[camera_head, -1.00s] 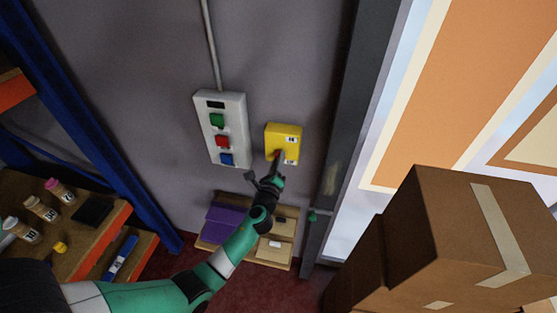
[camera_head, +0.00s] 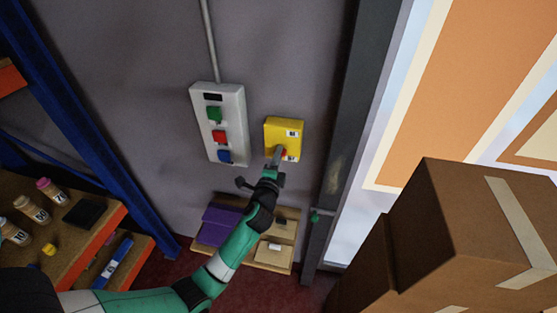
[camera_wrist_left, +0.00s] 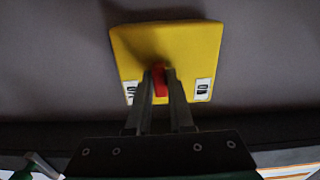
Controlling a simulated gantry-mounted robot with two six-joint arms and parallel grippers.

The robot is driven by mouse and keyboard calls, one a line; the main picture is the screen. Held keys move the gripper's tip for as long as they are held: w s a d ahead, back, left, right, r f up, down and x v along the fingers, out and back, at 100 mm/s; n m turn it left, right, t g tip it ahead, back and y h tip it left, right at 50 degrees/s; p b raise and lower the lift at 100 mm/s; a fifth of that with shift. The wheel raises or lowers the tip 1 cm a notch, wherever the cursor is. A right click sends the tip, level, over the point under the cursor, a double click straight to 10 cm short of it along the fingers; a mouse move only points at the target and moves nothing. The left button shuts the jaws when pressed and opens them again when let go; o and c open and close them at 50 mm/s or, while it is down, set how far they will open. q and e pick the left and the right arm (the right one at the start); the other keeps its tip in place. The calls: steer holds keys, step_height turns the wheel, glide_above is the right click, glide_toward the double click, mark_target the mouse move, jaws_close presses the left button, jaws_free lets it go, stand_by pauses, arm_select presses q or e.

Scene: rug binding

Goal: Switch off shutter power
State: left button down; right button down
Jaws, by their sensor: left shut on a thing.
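The yellow switch box (camera_head: 283,132) is mounted on the grey wall, right of the button panel. It also fills the middle of the left wrist view (camera_wrist_left: 185,45), with a small white label on each side. A red handle (camera_wrist_left: 159,80) sticks out from its face. My left gripper (camera_head: 277,158) is at the lower part of the box, its fingers (camera_wrist_left: 160,98) shut on the red handle from both sides. The fingers cover most of the handle in the head view. My right gripper is not in view.
The grey panel (camera_head: 230,105) with green, red and blue buttons is left of the box. Cardboard boxes (camera_head: 460,230) stand at right, near a dark door post (camera_head: 340,150). A shelf with bottles (camera_head: 50,190) is at left. A low wooden rack (camera_head: 272,257) stands below.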

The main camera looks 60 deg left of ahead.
arm_select(q)
steer(key=shift+f+n+b, duration=0.1)
steer(key=shift+n+b, duration=2.75)
steer(key=shift+n, duration=1.35)
steer(key=c, duration=0.8)
jaws_free()
steer(key=v, duration=1.1)
steer(key=shift+s+d, duration=0.2)
steer(key=shift+d, duration=0.1)
